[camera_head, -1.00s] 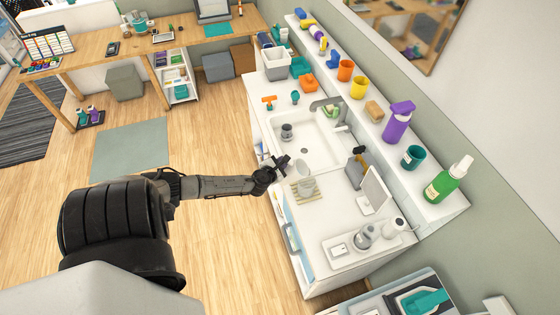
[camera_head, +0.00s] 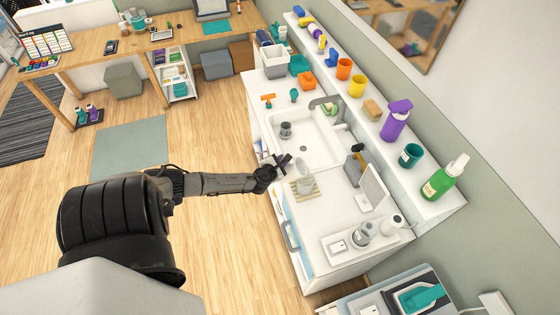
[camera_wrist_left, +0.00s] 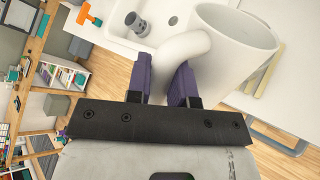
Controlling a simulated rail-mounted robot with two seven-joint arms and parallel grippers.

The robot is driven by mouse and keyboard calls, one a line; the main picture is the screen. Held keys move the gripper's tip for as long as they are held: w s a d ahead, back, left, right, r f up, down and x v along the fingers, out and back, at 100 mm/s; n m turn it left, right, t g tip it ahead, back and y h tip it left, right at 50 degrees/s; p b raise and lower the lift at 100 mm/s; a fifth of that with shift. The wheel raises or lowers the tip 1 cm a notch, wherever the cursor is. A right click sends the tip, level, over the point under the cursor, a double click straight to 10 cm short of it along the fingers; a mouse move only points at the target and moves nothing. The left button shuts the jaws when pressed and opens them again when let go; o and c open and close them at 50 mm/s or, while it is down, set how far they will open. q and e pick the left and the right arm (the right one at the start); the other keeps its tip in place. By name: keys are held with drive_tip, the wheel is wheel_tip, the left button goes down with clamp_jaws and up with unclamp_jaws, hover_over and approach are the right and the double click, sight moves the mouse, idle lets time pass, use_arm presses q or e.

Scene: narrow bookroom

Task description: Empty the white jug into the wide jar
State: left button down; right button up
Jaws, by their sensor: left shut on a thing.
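The white jug (camera_head: 304,183) is at the slatted wooden rack (camera_head: 291,188) on the counter, near the sink's front corner. My left gripper (camera_head: 284,161) is beside it. In the left wrist view the gripper (camera_wrist_left: 165,82) is shut on the handle of the jug (camera_wrist_left: 222,55), its purple pads on either side. Whether the jug touches the rack is unclear. No contents can be made out in it. A grey cylindrical container (camera_head: 286,130) stands at the sink's left side and also shows in the left wrist view (camera_wrist_left: 138,24). I cannot tell which vessel is the wide jar. My right gripper is not in view.
The sink basin (camera_head: 318,150) lies behind the rack. A white upright panel (camera_head: 373,187) stands to the right. A tray (camera_head: 336,258) with bottles is at the counter's near end. A wall shelf holds cups, a purple sprayer (camera_head: 396,121) and a green bottle (camera_head: 441,182).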

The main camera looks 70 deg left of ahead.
use_arm(q)
drive_tip(key=shift+w+r+m+g+p, duration=0.25)
drive_tip(key=shift+w+m+g+p, duration=0.05)
drive_tip(key=shift+p, duration=0.35)
drive_tip(key=shift+w+d+m+g, duration=0.2)
drive_tip(key=shift+w+m+g, duration=0.1)
drive_tip(key=shift+w+d+r+m+g+y, duration=0.1)
drive_tip(key=shift+w+d+m+g+y, duration=0.2)
drive_tip(key=shift+w+m+g, duration=0.15)
drive_tip(key=shift+w, duration=0.15)
idle(1.1)
drive_tip(key=shift+w+d+m+g, duration=0.15)
drive_tip(key=shift+w+m+g, duration=0.05)
drive_tip(key=shift+m+g, duration=0.05)
drive_tip(key=shift+w+d+r+g, duration=0.15)
drive_tip(key=shift+w+r+g, duration=0.05)
drive_tip(key=shift+w+g, duration=0.1)
idle(4.8)
